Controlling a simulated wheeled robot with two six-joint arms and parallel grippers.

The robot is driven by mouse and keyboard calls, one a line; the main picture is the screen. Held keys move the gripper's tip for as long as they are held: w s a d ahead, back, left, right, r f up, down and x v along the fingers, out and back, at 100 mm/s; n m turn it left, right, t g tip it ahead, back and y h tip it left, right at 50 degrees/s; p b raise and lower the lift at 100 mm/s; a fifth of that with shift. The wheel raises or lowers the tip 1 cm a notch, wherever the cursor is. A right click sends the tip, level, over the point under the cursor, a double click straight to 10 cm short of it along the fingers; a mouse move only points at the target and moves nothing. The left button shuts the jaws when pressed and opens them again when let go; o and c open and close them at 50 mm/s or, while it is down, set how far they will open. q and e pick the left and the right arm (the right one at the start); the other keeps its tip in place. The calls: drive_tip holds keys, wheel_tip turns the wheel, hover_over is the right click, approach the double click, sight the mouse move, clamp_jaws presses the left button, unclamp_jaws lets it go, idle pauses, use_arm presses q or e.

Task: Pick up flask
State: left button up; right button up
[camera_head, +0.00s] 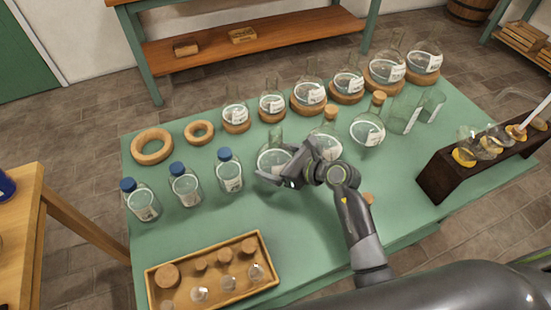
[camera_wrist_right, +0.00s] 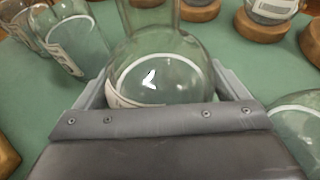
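A clear round-bodied glass flask (camera_head: 270,158) with a pale label and an open neck stands in the middle of the green table. My right gripper (camera_head: 287,178) is at its near side. In the right wrist view the flask (camera_wrist_right: 160,75) fills the space between the two fingers (camera_wrist_right: 160,85), one on each side and very close to the glass. I cannot tell whether they press on it. The flask's lower part is hidden behind the gripper body. My left gripper is not in view.
Two corked flasks (camera_head: 368,130) (camera_head: 326,140) stand to the right. Flasks on cork rings (camera_head: 308,95) line the back. Blue-capped bottles (camera_head: 229,172) stand left. A wooden tray (camera_head: 212,272) lies at the front left, a dark rack (camera_head: 480,152) at right. Empty cork rings (camera_head: 152,146) lie back left.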

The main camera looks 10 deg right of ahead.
drive_tip(key=shift+c, duration=0.7)
drive_tip(key=shift+r, duration=0.15)
wheel_tip(320, 180, up, 10)
drive_tip(key=shift+f, duration=0.2)
idle(1.7)
